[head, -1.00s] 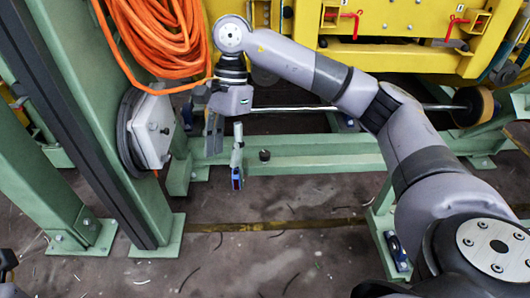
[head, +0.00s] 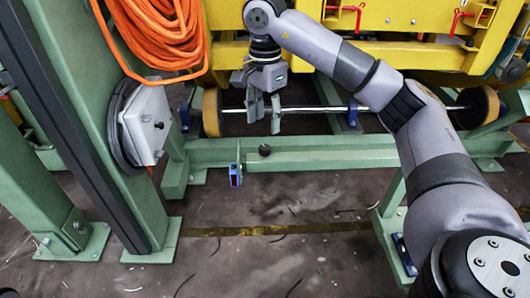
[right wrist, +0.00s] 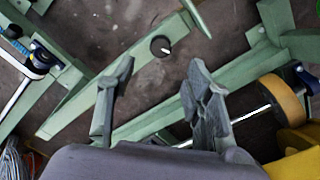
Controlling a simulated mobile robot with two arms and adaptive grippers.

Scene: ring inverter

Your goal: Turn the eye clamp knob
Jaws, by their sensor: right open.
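A small black knob (head: 264,150), which I take to be the eye clamp knob, sits on the green beam in the head view. It also shows in the right wrist view (right wrist: 160,46) as a dark round cap with a pale mark. A blue sensor (head: 235,176) hangs on a thin green bracket just left of it. My right gripper (head: 266,116) is open and empty, fingers pointing down. In the head view it appears just above the knob, apart from it. In the right wrist view the knob appears beyond and between the fingertips (right wrist: 158,74). My left gripper is not in view.
A green beam (head: 330,157) runs across, with a steel shaft (head: 330,109) and yellow rollers (head: 211,112) behind. A green column (head: 75,100) with a white box (head: 146,125) and orange cable (head: 160,35) stands left. The floor (head: 280,265) in front is open.

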